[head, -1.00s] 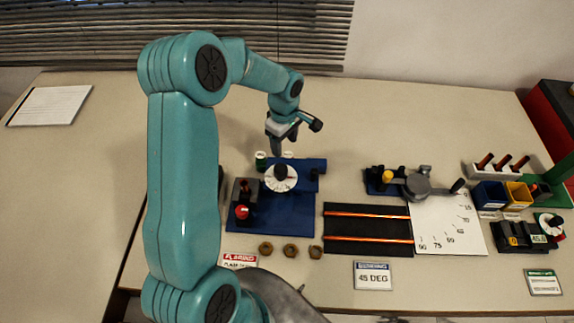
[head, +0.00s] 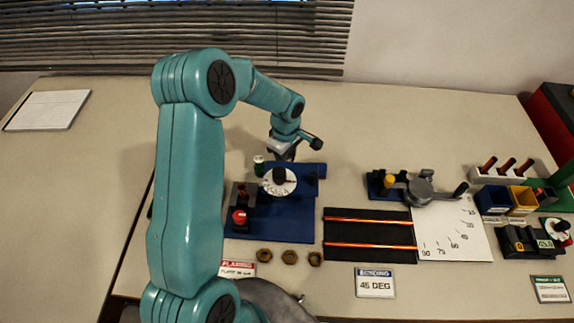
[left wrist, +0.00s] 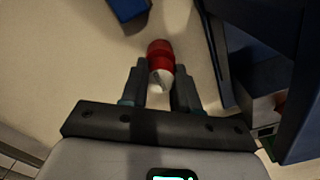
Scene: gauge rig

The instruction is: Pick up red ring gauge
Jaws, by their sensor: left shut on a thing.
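The red ring gauge (left wrist: 160,52) shows in the left wrist view as a red rounded piece with a pale grey end. It sits between the two dark fingers of my left gripper (left wrist: 160,86), which is shut on it. In the head view my left gripper (head: 282,155) is low at the back edge of the blue fixture, and its own wrist and fingers hide the red gauge there. My right gripper is not in view.
A green-and-white piece (head: 259,165) stands just left of my gripper. The blue fixture (head: 285,220) carries a white dial (head: 279,181) and a red-knobbed block (head: 239,217). Brass nuts (head: 290,257) lie in front. Open table is behind and left.

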